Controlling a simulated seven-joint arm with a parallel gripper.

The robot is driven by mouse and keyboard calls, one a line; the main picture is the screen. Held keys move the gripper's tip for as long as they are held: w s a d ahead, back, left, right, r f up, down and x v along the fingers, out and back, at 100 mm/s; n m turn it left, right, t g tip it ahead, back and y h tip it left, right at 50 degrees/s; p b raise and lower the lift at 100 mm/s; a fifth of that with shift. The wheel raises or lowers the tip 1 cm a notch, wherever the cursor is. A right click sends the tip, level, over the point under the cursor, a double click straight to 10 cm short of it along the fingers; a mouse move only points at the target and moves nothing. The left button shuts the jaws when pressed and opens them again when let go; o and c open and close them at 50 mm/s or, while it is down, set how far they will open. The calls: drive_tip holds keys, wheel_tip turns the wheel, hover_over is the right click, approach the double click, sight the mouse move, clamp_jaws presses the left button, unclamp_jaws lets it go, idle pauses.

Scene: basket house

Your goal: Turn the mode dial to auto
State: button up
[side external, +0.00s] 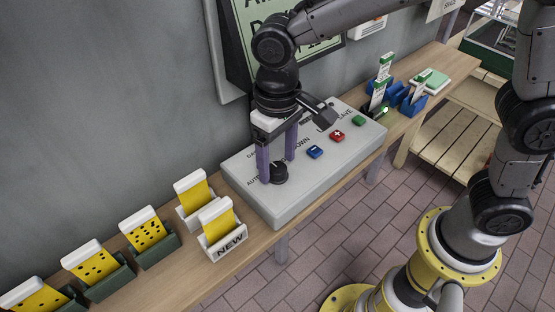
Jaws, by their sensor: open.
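The black mode dial (279,174) sits near the left end of the grey control box (233,193). A label beginning "AU" is beside the dial at its left, and another label beginning "DA" is farther back; both are partly hidden. A small light pointer mark shows on the dial, but its exact setting cannot be told. My gripper (277,171) points down with its purple fingers open. One finger is at the left of the dial and the other is behind it to the right. Whether they touch the dial cannot be told.
Blue (315,152), red (337,135) and green (359,120) buttons line the box to the right. A holder marked NEW (229,246) and several yellow cards in dark holders (154,246) stand at the left. Blue holders (411,102) stand at the right. A sign board (240,75) is behind.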

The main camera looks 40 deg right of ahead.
drive_tip(key=shift+f, duration=0.45)
clamp_jaws()
drive_tip(key=shift+n, duration=0.4)
drive_tip(key=n, duration=0.5)
drive_tip(key=shift+n, duration=0.3)
drive_tip(key=n, duration=0.5)
drive_tip(key=shift+r+n, duration=0.1)
drive_tip(key=shift+n, duration=0.2)
idle(0.3)
